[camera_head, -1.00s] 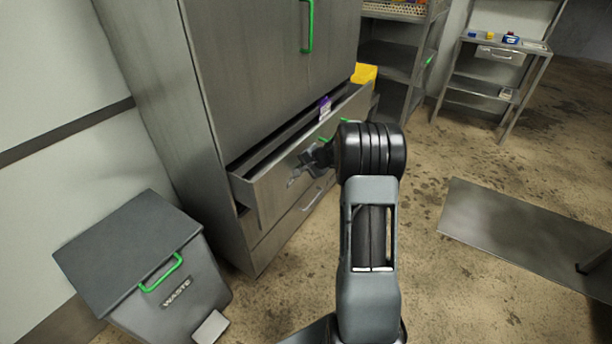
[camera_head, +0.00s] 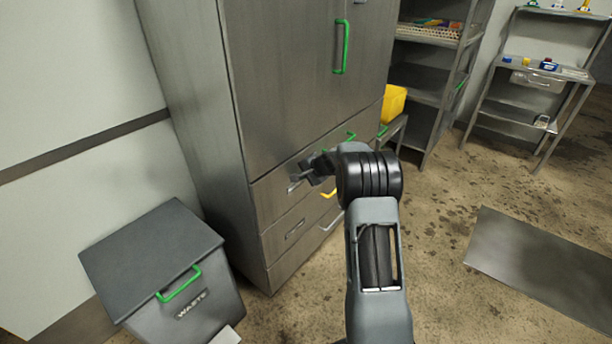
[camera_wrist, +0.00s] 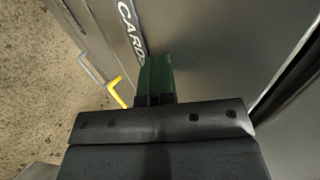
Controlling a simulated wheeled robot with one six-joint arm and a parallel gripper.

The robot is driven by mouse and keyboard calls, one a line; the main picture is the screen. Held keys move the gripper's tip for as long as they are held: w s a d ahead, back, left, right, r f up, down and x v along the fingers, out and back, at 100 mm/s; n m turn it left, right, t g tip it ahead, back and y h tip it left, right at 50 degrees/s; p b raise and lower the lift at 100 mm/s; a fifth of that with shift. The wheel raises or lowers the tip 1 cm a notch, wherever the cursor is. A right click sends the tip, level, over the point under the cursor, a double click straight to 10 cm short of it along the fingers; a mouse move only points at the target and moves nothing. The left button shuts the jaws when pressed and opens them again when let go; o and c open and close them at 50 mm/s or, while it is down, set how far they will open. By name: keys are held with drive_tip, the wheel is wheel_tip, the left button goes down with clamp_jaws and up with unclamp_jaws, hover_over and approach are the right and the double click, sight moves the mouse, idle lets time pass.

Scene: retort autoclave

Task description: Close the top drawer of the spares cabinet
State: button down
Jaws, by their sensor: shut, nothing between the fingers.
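The spares cabinet (camera_head: 280,80) is a tall grey metal unit. Its top drawer (camera_head: 268,202) lies below the upper doors, and its front looks flush or nearly flush with the cabinet. Its front fills much of the wrist view (camera_wrist: 215,60), with a partly visible "CARD" label and a dark gap along its upper edge. My gripper (camera_head: 306,172) is shut and empty, its tips at the drawer front; it also shows in the wrist view (camera_wrist: 155,72) beside the label. I cannot tell whether they touch. My arm hides part of the front and the drawer's green handle (camera_head: 349,136).
Lower handles, one yellow (camera_head: 328,194) and one grey (camera_head: 333,222), stick out below. A waste bin (camera_head: 150,260) stands at the left. Shelving (camera_head: 430,85) and a small table (camera_head: 540,75) stand behind to the right. A grey plate (camera_head: 540,262) lies at the right.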

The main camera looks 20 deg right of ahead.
drive_tip(key=shift+w+a+r, duration=0.2)
drive_tip(key=shift+a, duration=0.15)
